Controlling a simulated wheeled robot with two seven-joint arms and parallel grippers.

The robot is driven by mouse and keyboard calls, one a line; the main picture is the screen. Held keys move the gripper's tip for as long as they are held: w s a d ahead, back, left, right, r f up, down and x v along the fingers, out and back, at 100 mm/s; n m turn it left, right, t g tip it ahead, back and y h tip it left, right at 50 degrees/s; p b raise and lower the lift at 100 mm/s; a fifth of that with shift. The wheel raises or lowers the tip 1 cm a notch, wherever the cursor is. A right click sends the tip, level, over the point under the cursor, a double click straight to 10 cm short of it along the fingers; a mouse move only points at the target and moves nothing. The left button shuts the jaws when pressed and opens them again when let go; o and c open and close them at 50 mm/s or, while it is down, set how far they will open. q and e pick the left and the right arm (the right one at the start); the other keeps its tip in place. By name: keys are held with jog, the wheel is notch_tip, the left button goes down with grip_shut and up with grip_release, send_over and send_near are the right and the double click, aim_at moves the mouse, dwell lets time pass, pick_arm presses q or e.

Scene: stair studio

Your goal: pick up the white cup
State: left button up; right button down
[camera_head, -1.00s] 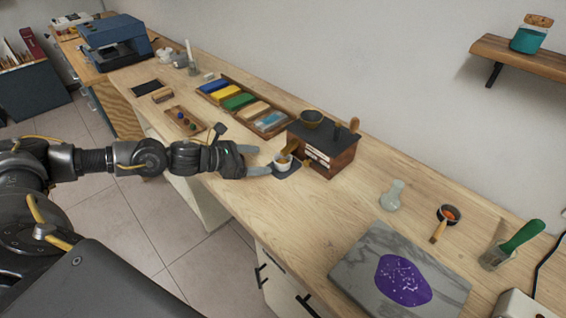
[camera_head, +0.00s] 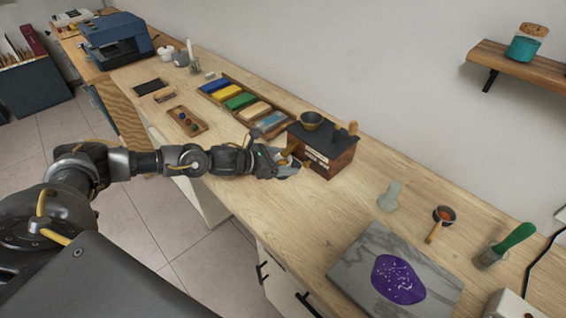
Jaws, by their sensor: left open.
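The white cup (camera_head: 284,160) stands at the left side of a dark wooden box with a metal bowl on top (camera_head: 322,148). It is now mostly hidden by my left gripper (camera_head: 286,167), and only a small pale part shows. My left gripper reaches in from the left, low over the counter, with its open fingers at the cup. I cannot tell whether the fingers touch it. A small wooden handle shows just above the fingers. My right gripper is not in view.
A tray of coloured blocks (camera_head: 240,102) lies behind my left wrist, and a small tray with beads (camera_head: 187,121) lies left of it. A grey slab with a purple patch (camera_head: 350,268) lies at the front right. The counter between box and slab is clear.

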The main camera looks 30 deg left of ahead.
pick_arm(q)
jog(key=c, duration=1)
jog(key=shift+r, duration=0.15)
